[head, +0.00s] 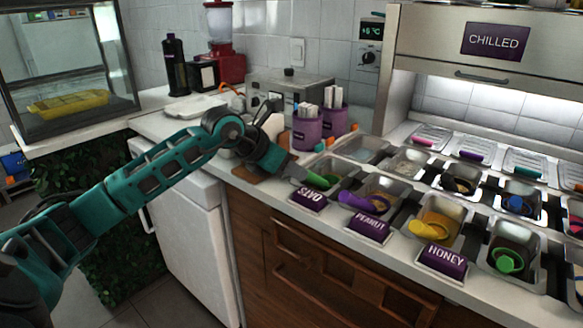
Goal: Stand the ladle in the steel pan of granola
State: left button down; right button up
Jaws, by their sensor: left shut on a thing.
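My left gripper (291,168) reaches in from the left over the counter, by the near left end of the row of pans. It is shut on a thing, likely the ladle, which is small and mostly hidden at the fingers. A steel pan with brownish contents and a purple scoop (362,203) stands behind the PEANUT label. No label here reads granola, so I cannot tell for sure which pan holds it. My right gripper is not in view.
Two purple cups (307,131) of white sticks stand just behind the gripper. Label blocks, such as HONEY (442,260), line the counter's front edge. More steel pans fill the right side, under the CHILLED cabinet (480,45). A red blender (222,50) stands at the back.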

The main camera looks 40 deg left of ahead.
pick_arm(q)
jog(key=shift+f+b, duration=0.4)
dwell(0.4)
jog(key=shift+s+f, duration=0.1)
jog(key=shift+f, duration=0.15)
dwell(0.7)
